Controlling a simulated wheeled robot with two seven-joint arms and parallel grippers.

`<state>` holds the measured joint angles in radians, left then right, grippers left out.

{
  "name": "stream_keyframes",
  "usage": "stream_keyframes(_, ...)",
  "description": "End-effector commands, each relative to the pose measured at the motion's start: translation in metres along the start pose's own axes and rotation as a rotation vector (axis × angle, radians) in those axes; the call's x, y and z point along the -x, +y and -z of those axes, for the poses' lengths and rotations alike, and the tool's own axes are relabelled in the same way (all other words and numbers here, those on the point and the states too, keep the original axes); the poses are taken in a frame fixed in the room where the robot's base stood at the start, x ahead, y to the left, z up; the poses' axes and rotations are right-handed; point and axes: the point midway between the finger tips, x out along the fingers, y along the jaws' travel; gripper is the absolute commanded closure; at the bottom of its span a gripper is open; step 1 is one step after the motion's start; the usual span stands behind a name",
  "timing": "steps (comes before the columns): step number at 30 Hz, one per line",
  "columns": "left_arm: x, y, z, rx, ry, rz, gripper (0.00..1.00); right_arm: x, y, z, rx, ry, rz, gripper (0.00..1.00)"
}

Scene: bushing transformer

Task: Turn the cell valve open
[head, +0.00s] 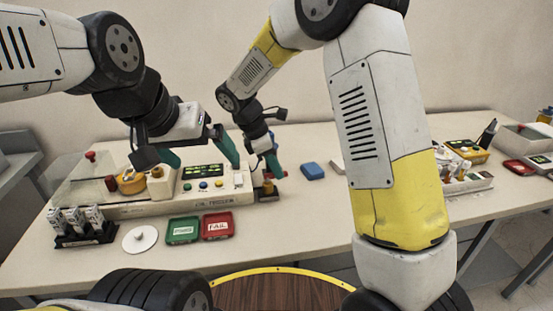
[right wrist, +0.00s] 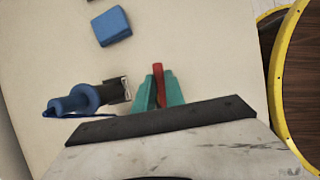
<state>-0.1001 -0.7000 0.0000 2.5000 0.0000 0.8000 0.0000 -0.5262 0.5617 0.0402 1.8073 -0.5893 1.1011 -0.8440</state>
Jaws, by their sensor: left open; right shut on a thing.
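The long pale test station (head: 150,207) stands on the table, with a screen (head: 203,170), coloured buttons and a clear cover at its left. My right gripper (head: 273,168) is at the station's right end, pointing down beside a small brass and dark fitting (head: 267,188). In the right wrist view, its teal fingers (right wrist: 158,92) are shut on a red lever (right wrist: 158,82), which I take for the cell valve's handle. The valve's body is mostly hidden, so its angle cannot be told. My left gripper (head: 200,156) is open above the station, its teal fingers spread around the screen area.
A blue block (head: 312,171) lies right of the station; it also shows in the right wrist view (right wrist: 111,26). A blue and black stepped part (right wrist: 82,100) is left of the fingers. Green (head: 183,230) and red (head: 217,226) trays, a white disc (head: 140,238) and a rack (head: 83,230) stand in front.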

Motion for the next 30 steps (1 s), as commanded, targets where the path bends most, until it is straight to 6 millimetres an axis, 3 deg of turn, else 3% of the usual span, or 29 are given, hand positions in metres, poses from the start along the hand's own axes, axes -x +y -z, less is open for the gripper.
stream_keyframes(11,0.000,0.000,0.000,0.000,0.000,0.000,0.00,0.001,-0.003,0.001,-0.151,0.001,0.061,1.00)
stream_keyframes(30,0.000,0.000,0.000,0.000,0.000,0.000,0.00,0.004,-0.016,0.006,-0.703,0.002,0.289,1.00)
